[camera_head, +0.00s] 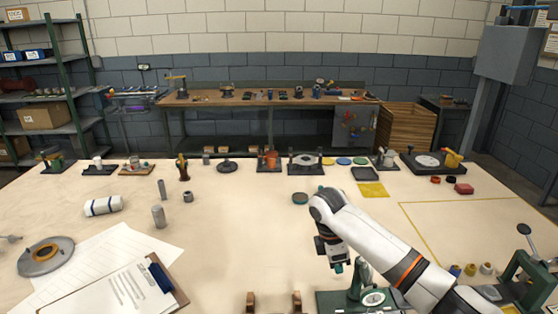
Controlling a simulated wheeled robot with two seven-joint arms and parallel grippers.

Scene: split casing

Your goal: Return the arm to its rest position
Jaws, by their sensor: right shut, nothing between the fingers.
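My right arm (377,241), white with orange bands, reaches in from the lower right over the table. My right gripper (338,267) hangs down from its end, shut and empty. It is just above and left of a small green press-like fixture (362,282) with a round pale dial at the front of the table. Whether the fingertips touch the fixture cannot be told. My left arm and gripper do not show.
A small round green-grey part (300,198) lies left of my right arm. A clipboard (177,286), papers and a grey disc (46,256) are at the left. Two brown posts (296,301) stand at the front edge. Several fixtures line the back.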

